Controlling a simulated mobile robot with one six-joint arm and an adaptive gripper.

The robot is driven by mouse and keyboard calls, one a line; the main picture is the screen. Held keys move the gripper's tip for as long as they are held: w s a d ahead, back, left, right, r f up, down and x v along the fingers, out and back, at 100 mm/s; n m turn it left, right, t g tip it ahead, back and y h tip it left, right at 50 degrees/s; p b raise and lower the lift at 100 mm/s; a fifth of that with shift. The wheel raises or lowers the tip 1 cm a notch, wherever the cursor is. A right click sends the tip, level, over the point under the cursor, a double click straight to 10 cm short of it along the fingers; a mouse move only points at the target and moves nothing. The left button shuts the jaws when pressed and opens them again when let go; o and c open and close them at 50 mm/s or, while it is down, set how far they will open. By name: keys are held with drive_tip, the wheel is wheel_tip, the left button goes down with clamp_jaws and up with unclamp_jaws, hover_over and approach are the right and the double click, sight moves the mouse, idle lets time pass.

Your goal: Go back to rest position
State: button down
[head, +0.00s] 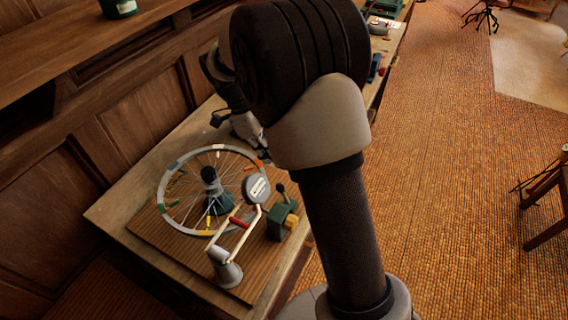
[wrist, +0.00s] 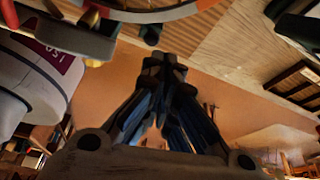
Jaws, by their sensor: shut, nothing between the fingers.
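My gripper (wrist: 165,65) shows in the wrist view with its dark fingers brought together and nothing between them. In the head view my arm rises in the middle and hides part of the bench. My wrist shows left of the arm, above the far side of a spoked wheel (head: 171,166), but the fingertips are hard to make out there. In the wrist view a piece of the wheel rim (wrist: 150,13) crosses the top, beyond the fingers.
The wooden bench (head: 112,212) carries a ribbed board (head: 150,238), a round gauge (head: 256,189) on a bent arm, and a green block (head: 281,222). A panelled wall and shelf (head: 60,62) stand close on the left. The carpeted floor (head: 440,180) at right is mostly open, with a wooden stool (head: 548,195) at the edge.

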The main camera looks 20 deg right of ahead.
drive_tip(key=shift+w+a+r, duration=0.5)
drive_tip(key=shift+a+r, duration=0.05)
drive_tip(key=shift+a, duration=0.05)
drive_tip(key=s+a+r+n+t+y, duration=0.2)
drive_tip(key=s+r+n+t, duration=0.2)
drive_tip(key=s+r+n, duration=0.85)
drive_tip(key=s+a+n+t+y, duration=0.1)
drive_tip(key=s+n+t, duration=0.2)
drive_tip(key=s+n, duration=0.9)
drive_tip(key=shift+s+a+f+n+t, duration=0.3)
drive_tip(key=shift+s+f+n, duration=0.15)
drive_tip(key=shift+n, duration=0.3)
